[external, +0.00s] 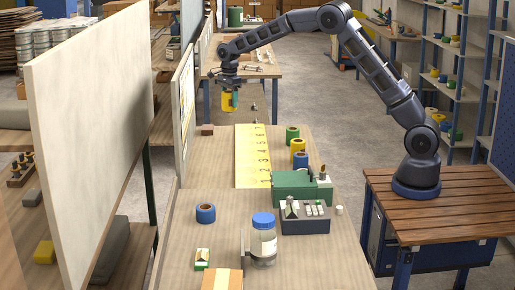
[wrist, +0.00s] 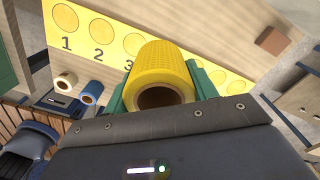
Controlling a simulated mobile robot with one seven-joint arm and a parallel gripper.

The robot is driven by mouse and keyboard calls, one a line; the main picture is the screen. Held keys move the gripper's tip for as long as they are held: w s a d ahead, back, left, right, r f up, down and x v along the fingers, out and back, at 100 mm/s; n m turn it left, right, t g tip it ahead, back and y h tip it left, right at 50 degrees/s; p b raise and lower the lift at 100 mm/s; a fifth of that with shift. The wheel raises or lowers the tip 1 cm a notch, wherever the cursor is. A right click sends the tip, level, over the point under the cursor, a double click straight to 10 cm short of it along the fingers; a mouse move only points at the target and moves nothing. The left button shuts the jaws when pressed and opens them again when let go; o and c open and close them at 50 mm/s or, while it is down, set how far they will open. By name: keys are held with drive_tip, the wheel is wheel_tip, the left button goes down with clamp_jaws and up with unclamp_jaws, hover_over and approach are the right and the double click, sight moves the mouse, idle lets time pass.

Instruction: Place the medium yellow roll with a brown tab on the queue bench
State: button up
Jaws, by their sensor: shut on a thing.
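A yellow roll (wrist: 160,68) with a brown core is held between the green fingers of my gripper (wrist: 158,88) in the wrist view; no brown tab can be made out. In the external view my gripper (external: 229,98) holds the yellow roll (external: 225,101) in the air near the far left end of the wooden bench (external: 220,175). A yellow strip (external: 252,160) with numbered circles lies along this bench. The strip also shows in the wrist view (wrist: 82,50), beyond the roll, and its visible circles look empty. I cannot tell which surface is the queue bench.
Green (external: 292,136), yellow (external: 297,148) and blue (external: 300,160) rolls stand right of the strip. A green machine (external: 295,188), a grey keypad box (external: 305,220), a blue-lidded jar (external: 263,243) and another blue roll (external: 205,213) are nearer. A brown block (external: 207,130) sits left of the strip; a tall panel (external: 90,130) stands left.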

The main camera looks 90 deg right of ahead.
drive_tip(key=s+d+f+m, duration=0.1)
drive_tip(key=s+d+m, duration=0.2)
drive_tip(key=s+d, duration=1.3)
drive_tip(key=s+d+f+m, duration=0.1)
drive_tip(key=s+d+m, duration=0.1)
drive_tip(key=s+d, duration=1.4)
drive_tip(key=w+d+f, duration=0.1)
drive_tip(key=f, duration=0.5)
drive_tip(key=w+d+f, duration=0.1)
drive_tip(key=f, duration=0.6)
drive_tip(key=w+d+f, duration=0.1)
drive_tip(key=f, duration=0.6)
drive_tip(key=shift+d, duration=0.15)
drive_tip(key=shift+f, duration=0.1)
drive_tip(key=o, duration=1)
wheel_tip(320, 180, up, 12)
drive_tip(key=shift+r, duration=0.1)
drive_tip(key=shift+w, duration=0.1)
